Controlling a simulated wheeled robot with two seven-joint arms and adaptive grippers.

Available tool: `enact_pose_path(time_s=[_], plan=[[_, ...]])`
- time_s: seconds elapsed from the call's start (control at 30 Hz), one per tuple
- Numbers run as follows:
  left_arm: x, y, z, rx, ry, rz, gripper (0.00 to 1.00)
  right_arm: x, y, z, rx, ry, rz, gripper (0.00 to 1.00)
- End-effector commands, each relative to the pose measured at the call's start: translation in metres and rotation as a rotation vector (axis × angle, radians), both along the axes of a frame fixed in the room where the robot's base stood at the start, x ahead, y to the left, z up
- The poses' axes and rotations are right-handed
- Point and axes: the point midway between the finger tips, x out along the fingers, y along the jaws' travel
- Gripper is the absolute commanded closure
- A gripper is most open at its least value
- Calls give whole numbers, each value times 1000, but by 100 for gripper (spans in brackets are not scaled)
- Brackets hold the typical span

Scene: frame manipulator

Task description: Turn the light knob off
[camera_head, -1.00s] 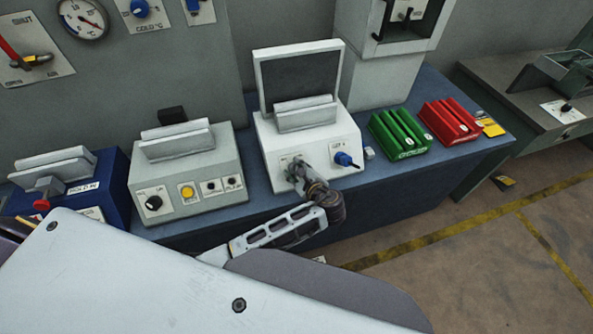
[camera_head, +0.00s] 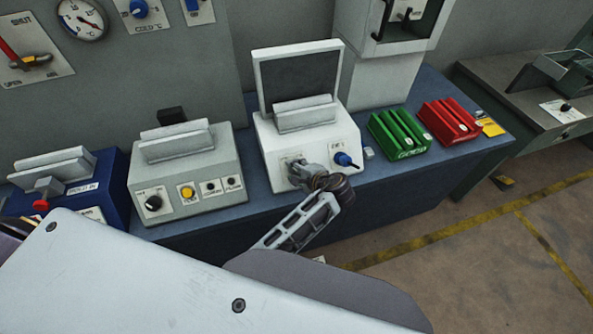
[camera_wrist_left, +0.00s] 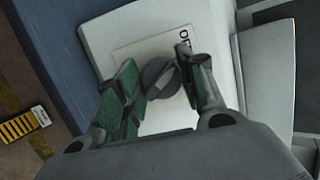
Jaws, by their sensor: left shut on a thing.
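The light knob (camera_wrist_left: 158,78) is a grey round knob with a raised bar. It sits on a pale plate on the sloped front of the white box with an upright dark panel (camera_head: 300,82). In the left wrist view the knob is between the green-padded fingers of my left gripper (camera_wrist_left: 164,82), which is shut on it. In the head view the left gripper (camera_head: 297,172) covers the knob. My right gripper is not in view.
A grey box with a black knob and buttons (camera_head: 187,165) stands to the left. Green (camera_head: 400,134) and red (camera_head: 449,121) blocks lie to the right on the blue bench (camera_head: 400,185).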

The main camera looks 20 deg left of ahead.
Motion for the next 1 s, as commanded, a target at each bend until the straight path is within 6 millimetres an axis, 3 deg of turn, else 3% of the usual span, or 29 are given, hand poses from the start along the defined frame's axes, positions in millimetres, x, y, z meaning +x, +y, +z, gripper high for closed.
enact_pose_path(time_s=[0.57,0.6,0.73,1.0], plan=[[0,0,0,-31,-21,28,85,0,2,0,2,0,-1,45],[0,0,0,-31,-20,28,57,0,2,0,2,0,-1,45],[0,0,0,-30,-21,27,40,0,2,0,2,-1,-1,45],[0,0,0,-30,-20,27,40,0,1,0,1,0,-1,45]])
